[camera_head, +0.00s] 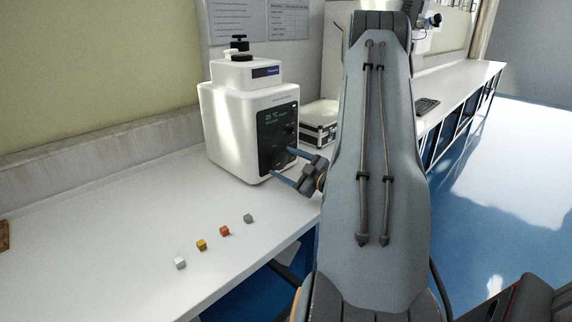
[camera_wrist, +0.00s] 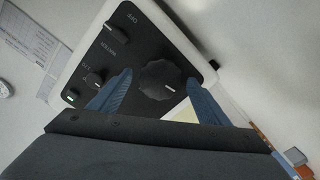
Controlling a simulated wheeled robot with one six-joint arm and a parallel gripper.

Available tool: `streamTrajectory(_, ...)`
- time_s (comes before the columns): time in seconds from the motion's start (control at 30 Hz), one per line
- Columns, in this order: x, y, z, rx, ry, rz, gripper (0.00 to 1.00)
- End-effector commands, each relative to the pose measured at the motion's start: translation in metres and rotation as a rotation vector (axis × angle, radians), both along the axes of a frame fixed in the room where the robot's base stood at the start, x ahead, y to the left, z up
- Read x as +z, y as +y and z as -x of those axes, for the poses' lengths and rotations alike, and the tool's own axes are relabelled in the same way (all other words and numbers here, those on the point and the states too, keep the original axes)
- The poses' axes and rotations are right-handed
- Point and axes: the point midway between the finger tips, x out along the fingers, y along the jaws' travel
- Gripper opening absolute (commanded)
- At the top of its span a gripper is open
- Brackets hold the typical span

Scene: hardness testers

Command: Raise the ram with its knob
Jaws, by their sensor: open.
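A white box-shaped machine (camera_head: 230,120) with a black front panel and lit display stands on the bench. Its panel (camera_wrist: 120,50) fills the upper wrist view. A large scalloped black knob (camera_wrist: 160,76) with a white mark sits on the panel. My gripper (camera_head: 282,165) is open in front of the machine's lower front. In the wrist view its blue fingers (camera_wrist: 159,82) are on either side of the large knob. I cannot tell whether they touch it. Smaller knobs (camera_wrist: 126,18) are at the panel's upper left. I cannot make out a ram.
A white cube (camera_head: 180,263), a yellow cube (camera_head: 201,245), an orange cube (camera_head: 224,231) and a grey cube (camera_head: 248,219) lie on the bench in front of the machine. A silver-edged case (camera_head: 318,125) is right of the machine. The left bench is mostly clear.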

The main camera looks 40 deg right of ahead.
Motion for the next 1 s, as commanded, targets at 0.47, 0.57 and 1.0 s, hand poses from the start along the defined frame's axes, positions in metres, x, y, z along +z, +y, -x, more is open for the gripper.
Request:
streamTrajectory(0.47,0.0,-0.006,0.054,-0.004,-0.001,0.0,0.7)
streamTrajectory(0.57,0.0,-0.007,0.067,-0.004,0.001,0.0,0.7)
streamTrajectory(1.0,0.0,-0.007,0.078,-0.001,-0.001,0.0,0.7)
